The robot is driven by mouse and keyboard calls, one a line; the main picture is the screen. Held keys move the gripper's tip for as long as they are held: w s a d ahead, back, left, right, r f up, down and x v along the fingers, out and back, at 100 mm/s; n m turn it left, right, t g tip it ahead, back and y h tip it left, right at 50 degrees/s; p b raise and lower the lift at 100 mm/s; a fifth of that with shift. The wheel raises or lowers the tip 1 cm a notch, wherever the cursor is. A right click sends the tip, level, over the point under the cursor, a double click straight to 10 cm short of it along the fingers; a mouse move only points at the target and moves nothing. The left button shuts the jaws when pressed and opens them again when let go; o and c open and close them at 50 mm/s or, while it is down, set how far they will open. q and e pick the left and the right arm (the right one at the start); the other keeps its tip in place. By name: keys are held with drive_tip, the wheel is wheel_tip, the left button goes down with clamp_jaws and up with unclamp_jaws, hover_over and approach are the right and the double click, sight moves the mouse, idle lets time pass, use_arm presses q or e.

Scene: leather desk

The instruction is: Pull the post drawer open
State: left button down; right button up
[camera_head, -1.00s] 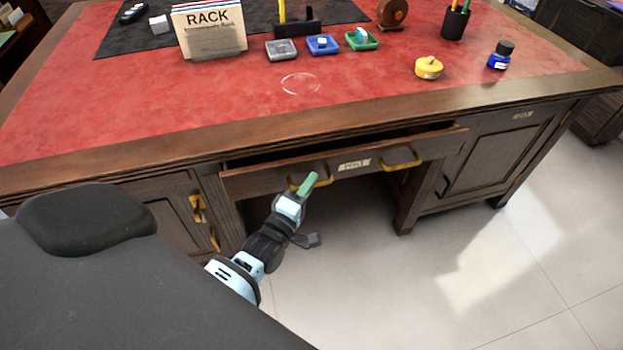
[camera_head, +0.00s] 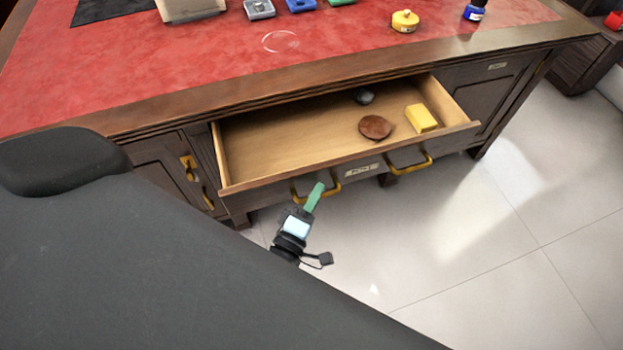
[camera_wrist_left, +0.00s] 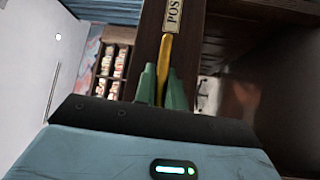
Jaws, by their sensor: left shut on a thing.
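The post drawer (camera_head: 290,147) stands well out from the desk's front in the head view, with its light wooden inside showing. Its front has a small label and two brass handles, a left one (camera_head: 331,189) and a right one (camera_head: 412,166). My left gripper (camera_head: 314,193) has green fingertips and is shut on the left handle. In the left wrist view the green fingers (camera_wrist_left: 162,88) sit on both sides of the brass bar (camera_wrist_left: 164,60), beside the label reading "POS" (camera_wrist_left: 173,15). My right gripper is not in view.
In the drawer lie a round brown thing (camera_head: 376,127), a yellow block (camera_head: 421,118) and a small dark round thing (camera_head: 364,96). The red desk top (camera_head: 200,75) holds several items at its back. A cabinet door (camera_head: 165,172) is left of the drawer. Tiled floor (camera_head: 470,260) is clear at right.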

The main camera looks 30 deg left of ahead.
use_arm(q)
drive_tip(key=shift+s+d, duration=0.2)
drive_tip(key=c, duration=1.5)
unclamp_jaws()
drive_tip(key=s, duration=0.5)
drive_tip(key=s+f, duration=0.1)
drive_tip(key=s, duration=0.1)
drive_tip(key=shift+s+d+b, duration=0.1)
drive_tip(key=shift+s+b, duration=0.25)
